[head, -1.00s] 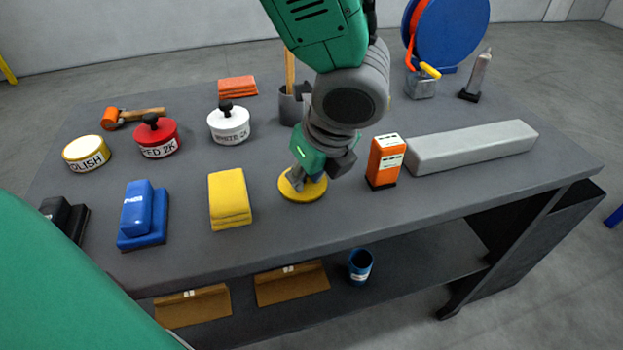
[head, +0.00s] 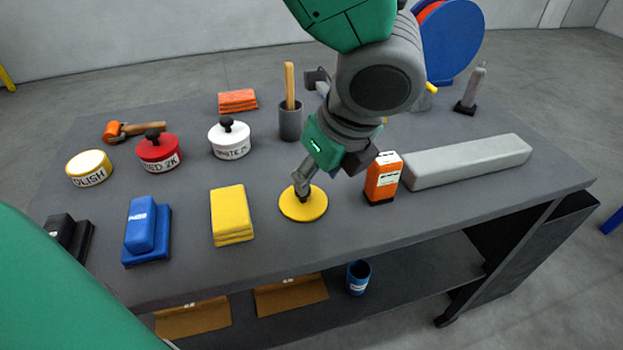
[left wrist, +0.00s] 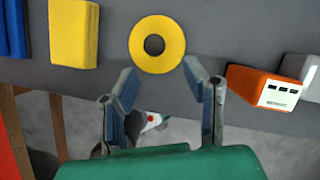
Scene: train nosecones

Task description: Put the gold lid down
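The gold lid (head: 303,208) lies flat on the grey table, between the yellow cloths and the orange can. In the left wrist view the gold lid (left wrist: 157,62) is a yellow disc with a dark round centre, just beyond the fingertips. My left gripper (head: 301,183) is over the lid's far side in the head view. In the left wrist view the left gripper (left wrist: 160,74) is open, its two fingers apart with nothing between them. The head view does not clearly show whether a fingertip touches the lid. My right gripper is not in view.
An orange can (head: 383,178) stands close to the lid's right, and folded yellow cloths (head: 229,212) lie to its left. A long grey block (head: 468,160) is farther right. White (head: 229,140) and red (head: 159,152) lidded tins stand behind left. The table in front of the lid is clear.

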